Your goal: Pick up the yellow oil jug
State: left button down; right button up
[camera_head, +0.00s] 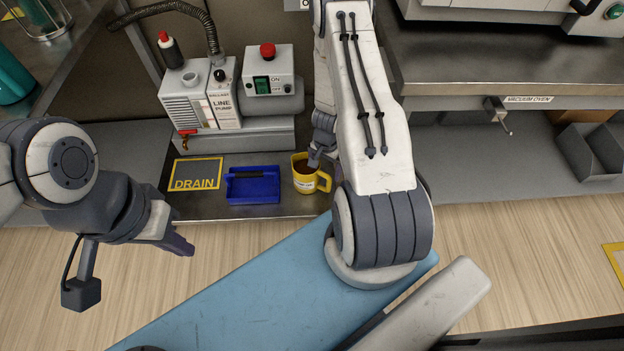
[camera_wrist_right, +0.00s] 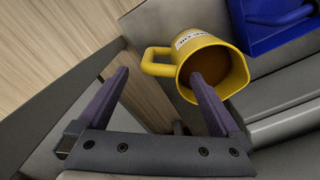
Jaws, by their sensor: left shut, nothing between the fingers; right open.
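The yellow oil jug (camera_head: 303,184) stands upright on the low grey shelf, with dark liquid inside and a white label. In the right wrist view the jug (camera_wrist_right: 237,71) shows its open top and a loop handle. My right gripper (camera_wrist_right: 160,76) is open there; the handle shows between the two finger directions, and one finger overlaps the jug's mouth in the picture. I cannot tell if they touch. My left gripper (camera_head: 186,246) is shut and empty, away over the floor at left.
A blue tray (camera_head: 253,198) sits just left of the jug, beside a yellow-framed DRAIN mark (camera_head: 195,174). The line pump (camera_head: 203,99) stands behind them. The vacuum oven bench (camera_head: 500,78) is at right. Open wooden floor (camera_head: 520,260) lies in front.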

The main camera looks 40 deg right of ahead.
aim_at(323, 187)
jog(key=shift+w+f+b, duration=0.1)
jog(key=shift+f+b, duration=4.65)
jog(key=shift+f, duration=0.4)
jog(key=shift+r, duration=0.1)
grip_shut()
